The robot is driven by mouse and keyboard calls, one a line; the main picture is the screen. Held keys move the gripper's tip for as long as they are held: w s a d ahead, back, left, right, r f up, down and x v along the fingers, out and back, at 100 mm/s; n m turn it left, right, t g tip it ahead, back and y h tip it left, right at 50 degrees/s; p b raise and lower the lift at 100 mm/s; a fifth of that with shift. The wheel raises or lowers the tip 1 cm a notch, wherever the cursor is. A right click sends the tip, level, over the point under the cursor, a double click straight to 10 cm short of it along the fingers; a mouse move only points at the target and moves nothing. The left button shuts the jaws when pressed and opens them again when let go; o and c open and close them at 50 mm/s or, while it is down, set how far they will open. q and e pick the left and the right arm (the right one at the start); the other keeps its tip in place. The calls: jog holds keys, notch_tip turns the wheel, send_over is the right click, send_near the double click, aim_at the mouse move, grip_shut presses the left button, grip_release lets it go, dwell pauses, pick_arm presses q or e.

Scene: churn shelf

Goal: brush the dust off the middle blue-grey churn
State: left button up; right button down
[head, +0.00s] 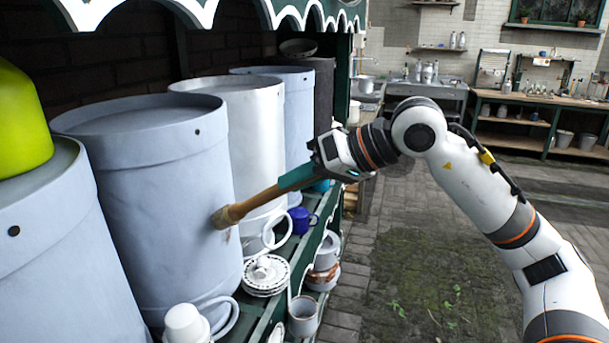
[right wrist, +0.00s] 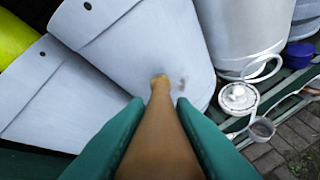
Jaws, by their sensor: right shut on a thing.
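The middle blue-grey churn (head: 150,190) stands on the shelf between the nearer blue-grey churn (head: 50,260) and a whiter churn (head: 255,130). It also fills the middle of the right wrist view (right wrist: 135,50). My right gripper (head: 288,181) is shut on a wooden-handled brush (head: 250,204). The brush points left, and its tip is at the right side of the middle churn, seemingly touching it. In the right wrist view the brush (right wrist: 160,130) runs between the teal fingers. A small dark smudge (right wrist: 182,83) shows on the churn just right of the tip. My left gripper is out of view.
A yellow-green object (head: 20,115) sits on the nearest churn. Another blue-grey churn (head: 297,110) stands behind the whiter one. White lidded dishes (head: 266,275), a blue mug (head: 300,220) and pots crowd the lower shelf. The paved floor (head: 420,270) to the right is open.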

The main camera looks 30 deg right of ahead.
jog(key=shift+s+a, duration=0.2)
jog(key=shift+a, duration=0.05)
jog(key=shift+s+d+f+b, duration=0.1)
jog(key=shift+s+d+b, duration=0.1)
jog(key=shift+b, duration=0.2)
jog(key=s+d+b, duration=0.1)
jog(key=s+b, duration=0.1)
jog(key=s+d+b, duration=0.2)
jog(key=shift+s+d+b, duration=0.1)
jog(key=shift+d+b, duration=0.2)
